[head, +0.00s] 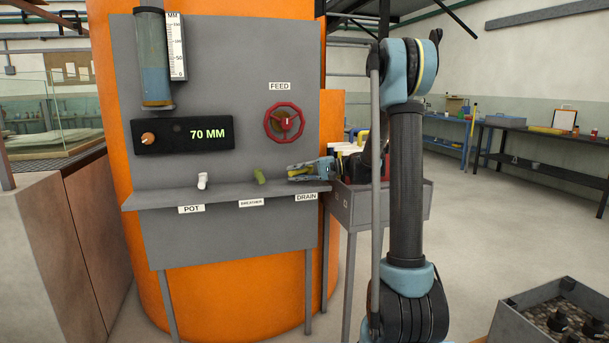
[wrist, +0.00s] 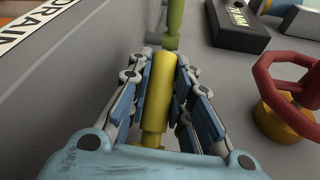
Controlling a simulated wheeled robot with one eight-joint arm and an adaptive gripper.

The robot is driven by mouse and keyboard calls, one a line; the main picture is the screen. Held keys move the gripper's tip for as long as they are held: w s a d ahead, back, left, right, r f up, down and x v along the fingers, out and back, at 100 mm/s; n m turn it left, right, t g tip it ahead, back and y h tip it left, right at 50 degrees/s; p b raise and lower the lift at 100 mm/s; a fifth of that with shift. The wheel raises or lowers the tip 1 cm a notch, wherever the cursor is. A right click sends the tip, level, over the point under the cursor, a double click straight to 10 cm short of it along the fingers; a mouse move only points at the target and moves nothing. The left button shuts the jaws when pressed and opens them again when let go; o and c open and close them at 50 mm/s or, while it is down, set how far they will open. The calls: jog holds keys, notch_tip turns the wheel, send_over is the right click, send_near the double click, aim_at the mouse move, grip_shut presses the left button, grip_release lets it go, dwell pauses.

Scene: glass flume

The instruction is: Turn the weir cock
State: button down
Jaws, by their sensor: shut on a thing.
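A yellow cylindrical cock handle (wrist: 157,95) lies between the fingers of my gripper (wrist: 160,72) in the wrist view. The fingers are shut on it from both sides. In the head view my gripper (head: 296,172) reaches in from the right, low over the shelf's right end, and mostly hides the handle. The label by it reads DRAIN (head: 306,197); I see no label reading weir. A green handle (head: 259,176) stands to the left, by the BREATHER label, and shows beyond my fingertips in the wrist view (wrist: 173,22).
The red FEED wheel (head: 284,123) is on the grey panel above my gripper. A white POT cock (head: 203,181) stands further left on the shelf (head: 150,200). The display (head: 182,135) reads 70 MM. A grey cart (head: 345,207) with items stands close on the right.

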jog(key=shift+f, duration=0.15)
jog(key=c, duration=1.7)
grip_release()
jog(key=d, duration=0.4)
jog(key=d+r, duration=0.1)
jog(key=d, duration=0.7)
jog(key=shift+w+r, duration=0.25)
jog(key=shift+r, duration=0.05)
jog(key=shift+a, duration=0.1)
